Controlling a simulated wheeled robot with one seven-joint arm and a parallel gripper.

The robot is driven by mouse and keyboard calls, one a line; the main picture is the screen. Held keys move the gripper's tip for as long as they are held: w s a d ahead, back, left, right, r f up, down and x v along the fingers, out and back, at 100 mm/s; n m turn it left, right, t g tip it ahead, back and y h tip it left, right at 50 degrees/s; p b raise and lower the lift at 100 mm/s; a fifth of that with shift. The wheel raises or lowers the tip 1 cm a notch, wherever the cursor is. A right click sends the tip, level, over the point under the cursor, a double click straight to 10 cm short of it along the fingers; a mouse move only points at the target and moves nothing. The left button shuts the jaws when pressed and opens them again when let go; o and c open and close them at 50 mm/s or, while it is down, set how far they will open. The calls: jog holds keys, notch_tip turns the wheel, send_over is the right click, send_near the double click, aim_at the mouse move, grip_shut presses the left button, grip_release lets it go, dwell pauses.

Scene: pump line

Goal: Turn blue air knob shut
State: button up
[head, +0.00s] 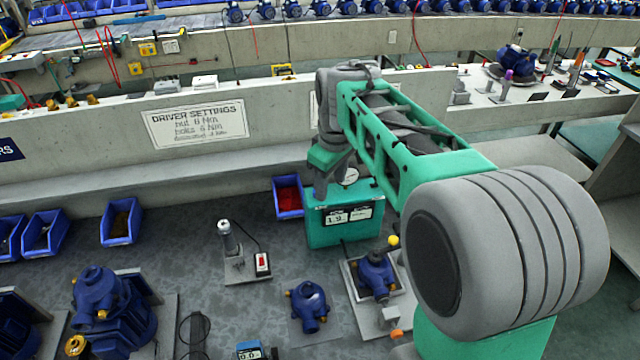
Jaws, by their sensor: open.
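A green box (345,226) with a round white gauge (349,176) on top and display panels reading about "1.9" on its front stands on the grey bench. My arm reaches in from the right and bends down over this box. My gripper (324,181) points down at the top left of the box, close to it, and is open. The blue air knob cannot be made out. It may be hidden behind my gripper, and I cannot tell whether the fingers touch anything.
A blue bin with red contents (288,197) stands left of the green box. Blue pumps (376,275) and (308,305) sit in front of it, with a small stand (232,250) to the left. A concrete ledge with a driver settings sign (196,124) runs behind.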

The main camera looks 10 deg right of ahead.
jog(key=w+f+n, duration=0.2)
jog(key=w, duration=0.2)
jog(key=w+f+n+g, duration=0.1)
jog(key=w+f+n, duration=0.1)
jog(key=w, duration=0.3)
jog(key=w+f+n+g+p, duration=0.1)
jog(key=w+f+n, duration=0.2)
jog(key=w, duration=0.2)
jog(key=shift+d, duration=0.2)
jog(key=shift+w+f, duration=0.1)
jog(key=shift+f, duration=0.25)
notch_tip(320, 180, down, 8)
jog(key=shift+r+p, duration=0.25)
jog(key=shift+p, duration=0.8)
grip_shut()
